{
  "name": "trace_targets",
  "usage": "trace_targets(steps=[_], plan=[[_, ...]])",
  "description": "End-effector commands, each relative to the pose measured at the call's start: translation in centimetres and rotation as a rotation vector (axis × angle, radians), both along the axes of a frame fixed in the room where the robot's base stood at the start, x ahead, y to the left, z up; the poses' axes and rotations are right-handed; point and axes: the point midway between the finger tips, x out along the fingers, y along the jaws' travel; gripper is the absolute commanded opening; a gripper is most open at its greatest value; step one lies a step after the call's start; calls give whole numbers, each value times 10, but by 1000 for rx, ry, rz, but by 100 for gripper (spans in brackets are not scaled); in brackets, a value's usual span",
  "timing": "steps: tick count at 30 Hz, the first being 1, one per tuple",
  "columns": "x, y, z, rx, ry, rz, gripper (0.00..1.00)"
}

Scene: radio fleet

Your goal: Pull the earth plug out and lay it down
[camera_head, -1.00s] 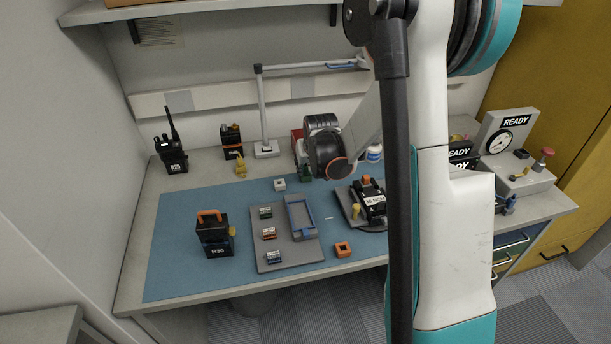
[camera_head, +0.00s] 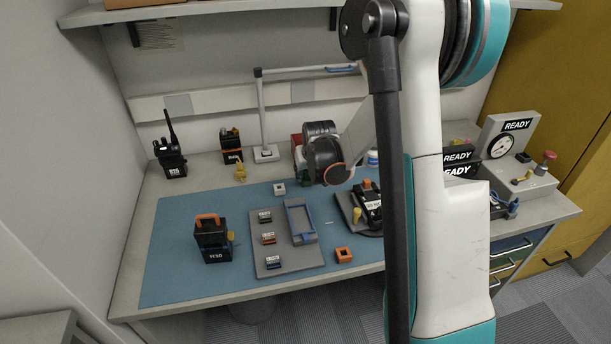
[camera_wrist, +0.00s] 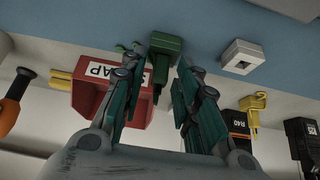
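In the wrist view, a green block with a narrow pin-like end (camera_wrist: 165,47) stands between and just beyond the fingertips of my gripper (camera_wrist: 160,72). It looks like the earth plug, but I cannot be sure. The two fingers are apart, with a gap on each side of the block and nothing held. A red box marked with a partly covered label (camera_wrist: 93,92) is beside the left finger. In the head view my black gripper body (camera_head: 321,150) is over the back of the bench, and its fingertips are mostly hidden.
A white block (camera_wrist: 243,56) and a yellow piece (camera_wrist: 253,104) are nearby. On the blue mat (camera_head: 180,250) are a radio (camera_head: 213,240), a grey tray (camera_head: 287,262), an orange block (camera_head: 344,255) and a black device (camera_head: 369,205). A lamp post (camera_head: 262,115) stands behind. The mat's left part has free room.

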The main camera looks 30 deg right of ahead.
Motion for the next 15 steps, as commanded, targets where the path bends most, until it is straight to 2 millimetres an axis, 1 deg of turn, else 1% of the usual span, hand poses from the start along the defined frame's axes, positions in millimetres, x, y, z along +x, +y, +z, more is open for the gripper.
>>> trace_targets(steps=[5,6,8,9,10,15], plan=[[0,0,0,0,0,0,29],[0,0,0,0,0,0,27],[0,0,0,0,0,0,13],[0,0,0,0,0,0,4],[0,0,0,0,0,0,0],[0,0,0,0,0,0,0]])
